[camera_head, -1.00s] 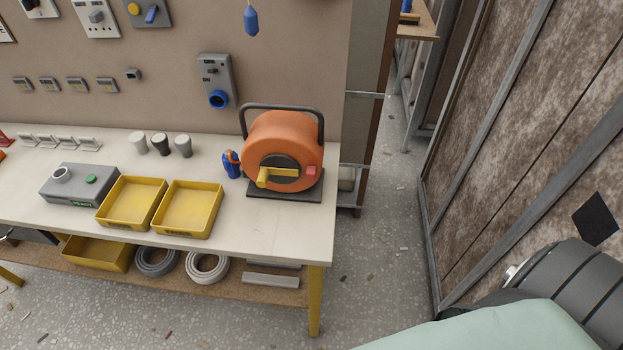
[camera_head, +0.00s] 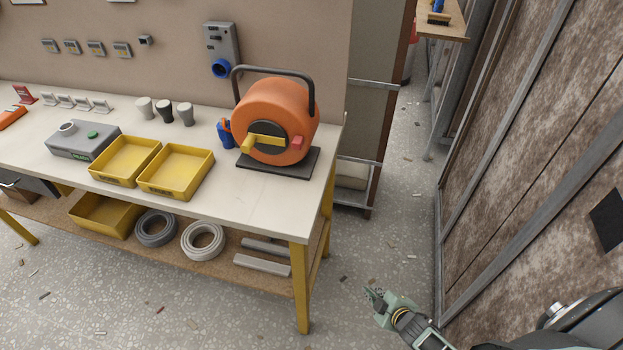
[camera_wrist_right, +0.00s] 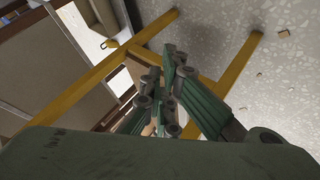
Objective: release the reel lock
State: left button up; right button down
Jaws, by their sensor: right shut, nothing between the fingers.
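An orange cable reel (camera_head: 275,115) stands upright on a dark base plate at the right end of the workbench. It has a dark carrying frame over the top and a yellow crank bar (camera_head: 265,140) across its front. A small red-pink block (camera_head: 297,143), which looks like the lock, sits at the right of the crank. My right gripper (camera_head: 374,294) is low at the bottom right, past the bench's right end and well apart from the reel. In the right wrist view its fingers (camera_wrist_right: 168,80) are together and empty, with yellow bench legs behind. My left gripper is not in view.
A blue plug (camera_head: 226,133) is left of the reel. Yellow trays (camera_head: 176,190), a grey box (camera_head: 83,141) and small cups stand further left on the bench. A yellow bench leg (camera_head: 300,290) is near my right gripper.

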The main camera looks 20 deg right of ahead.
aim_at(298, 143)
jog(key=w+d+r+n+t+y+b, duration=0.1)
jog(key=w+r+n+t+y+b, duration=0.35)
jog(key=w+r, duration=0.6)
jog(key=w+d+r+n+t+y+b, duration=0.1)
jog(key=w+r+n+t+b, duration=0.3)
jog(key=w+r+n, duration=0.6)
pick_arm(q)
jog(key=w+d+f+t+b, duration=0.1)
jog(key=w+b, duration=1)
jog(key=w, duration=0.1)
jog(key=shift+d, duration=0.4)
pick_arm(e)
jog(key=s+a+r+n+g+y, duration=0.3)
jog(key=a+r+n+y, duration=0.2)
jog(key=r+n, duration=0.4)
jog(key=s+a+r+n+g+y, duration=0.3)
jog(key=a+r+n+y, duration=0.2)
jog(key=r+n, duration=0.5)
jog(key=shift+s+r+n+g+y, duration=0.35)
jog(key=shift+n+y, duration=0.6)
jog(key=shift+n, duration=1)
